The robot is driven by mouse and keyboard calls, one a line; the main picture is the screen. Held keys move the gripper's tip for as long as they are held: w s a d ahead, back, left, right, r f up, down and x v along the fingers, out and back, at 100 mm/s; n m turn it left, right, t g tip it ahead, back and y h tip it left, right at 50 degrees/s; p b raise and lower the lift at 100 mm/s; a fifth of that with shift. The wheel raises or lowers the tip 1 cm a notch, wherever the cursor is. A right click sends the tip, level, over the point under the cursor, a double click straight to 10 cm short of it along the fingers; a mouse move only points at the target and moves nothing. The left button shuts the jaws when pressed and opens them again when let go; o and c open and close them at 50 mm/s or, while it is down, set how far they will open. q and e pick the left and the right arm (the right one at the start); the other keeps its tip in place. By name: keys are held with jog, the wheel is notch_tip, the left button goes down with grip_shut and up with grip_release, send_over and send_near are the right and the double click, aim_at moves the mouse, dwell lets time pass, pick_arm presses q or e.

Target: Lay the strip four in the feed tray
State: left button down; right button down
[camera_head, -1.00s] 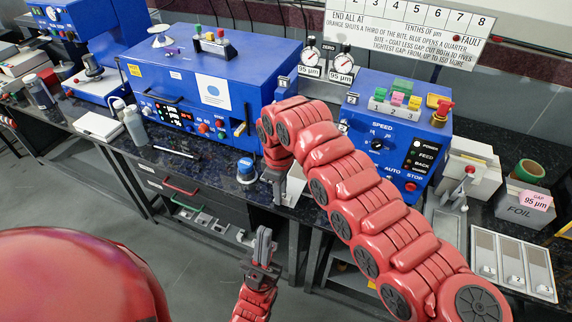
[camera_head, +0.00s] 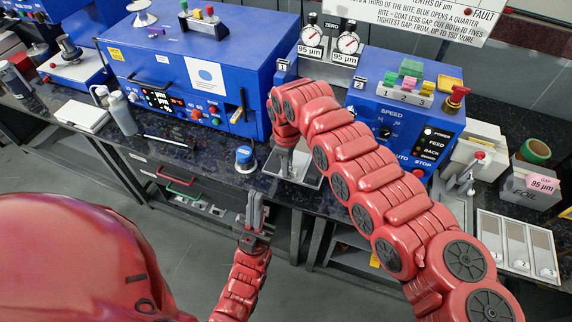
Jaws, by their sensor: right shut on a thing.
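My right gripper (camera_head: 285,160) reaches down from the end of its red arm, over or beside a pale grey metal tray (camera_head: 310,180) at the bench front. I take this for the feed tray. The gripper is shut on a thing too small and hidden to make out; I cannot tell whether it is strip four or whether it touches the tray. The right arm hides part of the area behind. My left gripper (camera_head: 255,210) points up in front of the bench edge, its two fingers close together, with nothing seen between them. I cannot tell whether it is shut.
A blue coater (camera_head: 200,75) stands behind; a blue control box (camera_head: 400,130) with coloured blocks is right of the arm. A blue-capped thing (camera_head: 245,160) sits near the tray. A holder with lanes 1, 2, 3 (camera_head: 500,262) and a foil box (camera_head: 520,190) are at right.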

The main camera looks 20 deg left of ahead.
jog(key=shift+d+f, duration=0.1)
jog(key=shift+f, duration=0.1)
jog(key=c, duration=1.1)
grip_release()
jog(key=shift+d+r, duration=0.1)
jog(key=o, duration=0.3)
jog(key=shift+w+r, duration=0.1)
jog(key=shift+r, duration=0.15)
notch_tip(320, 180, up, 12)
jog(key=b, duration=0.4)
jog(key=shift+f, duration=0.1)
